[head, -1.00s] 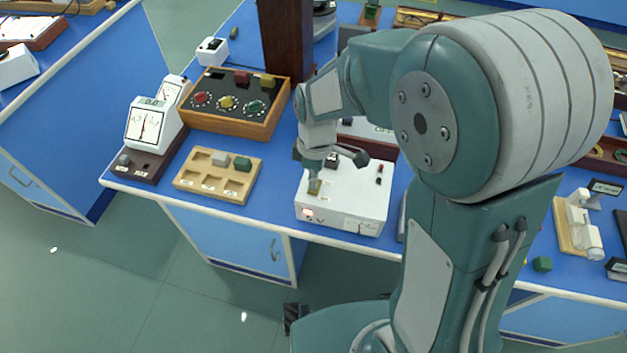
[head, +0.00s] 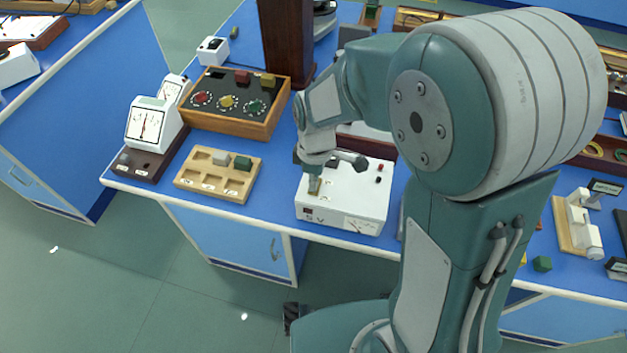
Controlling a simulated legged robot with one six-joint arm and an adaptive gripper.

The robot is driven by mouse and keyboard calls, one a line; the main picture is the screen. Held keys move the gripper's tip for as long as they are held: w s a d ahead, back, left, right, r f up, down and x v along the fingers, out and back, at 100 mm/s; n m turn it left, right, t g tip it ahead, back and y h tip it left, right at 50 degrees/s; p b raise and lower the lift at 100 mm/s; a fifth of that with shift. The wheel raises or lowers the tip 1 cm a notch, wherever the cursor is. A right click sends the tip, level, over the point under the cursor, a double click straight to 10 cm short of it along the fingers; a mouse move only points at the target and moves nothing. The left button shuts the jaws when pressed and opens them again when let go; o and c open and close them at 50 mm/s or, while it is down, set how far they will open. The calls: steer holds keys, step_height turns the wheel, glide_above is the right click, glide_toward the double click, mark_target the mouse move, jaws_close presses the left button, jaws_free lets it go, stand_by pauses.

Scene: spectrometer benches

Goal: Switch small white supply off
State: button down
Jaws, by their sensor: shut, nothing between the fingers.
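The white supply box (head: 345,205) stands near the front edge of the blue bench, with "5 V" on its front. A small dark red window (head: 308,211) at the left of its front looks unlit. A small dial shows at the right of its front, and red and black terminals (head: 378,174) sit on its top right. My gripper (head: 314,187) is shut and empty, pointing down at the front left of the box's top. It covers the switch area there, so I cannot see the switch clearly or tell whether the fingertips touch it.
A wooden tray with blocks (head: 185,187) lies left of the supply. Behind it stands a wooden box with three dials (head: 227,122). White meters (head: 150,125) stand farther left. A dark post (head: 286,40) rises behind my arm.

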steer(key=shift+w+d+r, duration=0.1)
steer(key=shift+w+d, duration=0.2)
steer(key=shift+w, duration=0.35)
steer(key=shift+w+a+r, duration=0.1)
steer(key=shift+r, duration=0.2)
step_height(320, 180, up, 13)
steer(key=shift+w+r, duration=0.15)
steer(key=shift+w, duration=0.05)
stand_by(0.4)
